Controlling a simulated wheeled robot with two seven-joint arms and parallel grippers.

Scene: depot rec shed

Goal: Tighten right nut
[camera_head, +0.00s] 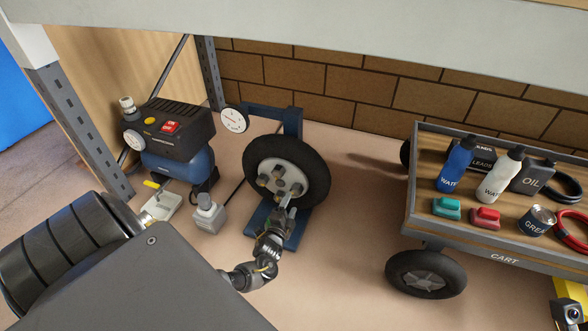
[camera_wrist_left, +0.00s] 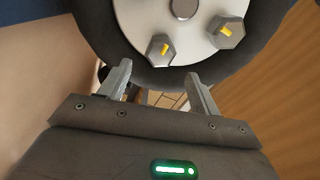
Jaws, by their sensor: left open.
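A wheel with a black tyre (camera_head: 318,168) and a pale hub stands upright on a blue stand (camera_head: 292,122). Several grey hex nuts (camera_head: 297,189) sit on the hub. In the left wrist view, two nuts show on the hub, one at the middle (camera_wrist_left: 153,52) and one farther right (camera_wrist_left: 230,34), each with a yellow mark. I cannot tell which is the right nut. My left gripper (camera_head: 287,205) is in front of the wheel's lower part. In the left wrist view, its fingers (camera_wrist_left: 158,78) are apart and empty, just below the middle nut.
A blue compressor (camera_head: 178,160) and a grey block-shaped item (camera_head: 208,217) stand left of the wheel. A cart (camera_head: 480,255) with bottles, tins and clamps stands at right. A shelf beam (camera_head: 330,40) crosses above. The floor between wheel and cart is clear.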

